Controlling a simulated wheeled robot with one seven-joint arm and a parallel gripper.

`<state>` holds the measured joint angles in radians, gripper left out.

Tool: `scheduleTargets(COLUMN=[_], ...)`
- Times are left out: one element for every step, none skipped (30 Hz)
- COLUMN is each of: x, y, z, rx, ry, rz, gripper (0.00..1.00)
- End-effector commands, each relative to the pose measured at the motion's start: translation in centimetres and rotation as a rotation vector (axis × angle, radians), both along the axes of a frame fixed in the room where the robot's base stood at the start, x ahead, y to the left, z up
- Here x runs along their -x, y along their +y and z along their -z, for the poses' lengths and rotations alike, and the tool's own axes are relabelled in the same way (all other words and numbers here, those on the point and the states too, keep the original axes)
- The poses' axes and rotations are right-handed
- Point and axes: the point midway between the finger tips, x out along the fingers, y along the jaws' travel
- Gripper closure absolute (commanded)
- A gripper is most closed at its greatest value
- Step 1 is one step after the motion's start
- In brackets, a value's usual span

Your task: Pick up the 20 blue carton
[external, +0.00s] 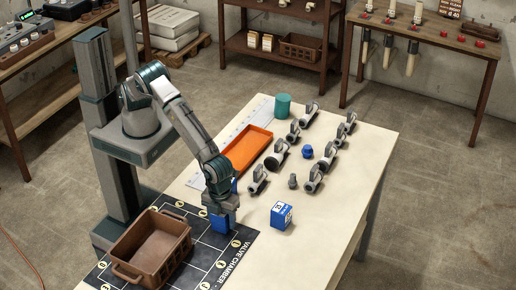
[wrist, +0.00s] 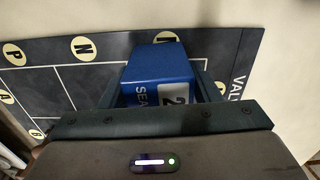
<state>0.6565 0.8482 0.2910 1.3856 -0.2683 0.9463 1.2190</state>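A blue carton (external: 222,224) is under my gripper (external: 219,212) at the far edge of the black valve chamber mat. In the wrist view the carton (wrist: 158,68) sits between my two fingers (wrist: 157,92). Its white label shows a "2" and part of a word starting "SEA"; the rest of the label is hidden. The fingers flank the carton closely, but I cannot tell whether they press on it or whether it is off the surface. A second blue carton (external: 281,216) with a white label stands on the table to the right, apart from my gripper.
A brown crate (external: 183,226) stands on the mat (external: 205,262) at the front left. An orange tray (external: 246,150), a teal cylinder (external: 283,106), a blue fitting (external: 308,152) and several grey valves lie farther back. Bare table lies right of the second carton.

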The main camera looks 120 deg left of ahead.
Motion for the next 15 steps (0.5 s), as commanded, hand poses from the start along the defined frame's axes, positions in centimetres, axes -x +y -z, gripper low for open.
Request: scheduleTargets(x=[0.0, 0.0, 0.0, 0.0, 0.0, -0.01, -0.01, -0.01, -0.01, -0.01, -0.01, -0.01, -0.02, -0.02, -0.04], y=[0.01, 0.01, 0.01, 0.01, 0.01, 0.01, 0.01, 0.01, 0.01, 0.01, 0.01, 0.01, 0.01, 0.01, 0.01], z=[-0.01, -0.01, -0.02, -0.02, -0.02, -0.04, -0.04, -0.04, -0.04, -0.05, -0.06, -0.11, -0.19, -0.29, -0.5], rx=[0.0, 0.0, 0.0, 0.0, 0.0, 0.0, 0.0, 0.0, 0.0, 0.0, 0.0, 0.0, 0.001, 0.001, 0.001], ry=[0.0, 0.0, 0.0, 0.0, 0.0, 0.0, 0.0, 0.0, 0.0, 0.0, 0.0, 0.0, 0.0, 0.0, -0.001], rz=[0.0, 0.0, 0.0, 0.0, 0.0, 0.0, 0.0, 0.0, 0.0, 0.0, 0.0, 0.0, 0.0, -0.001, -0.001], gripper=[0.58, 0.66, 0.76, 0.76, 0.76, 0.76, 0.75, 0.75, 0.75, 0.75, 0.75, 0.75, 0.75, 0.75, 0.75])
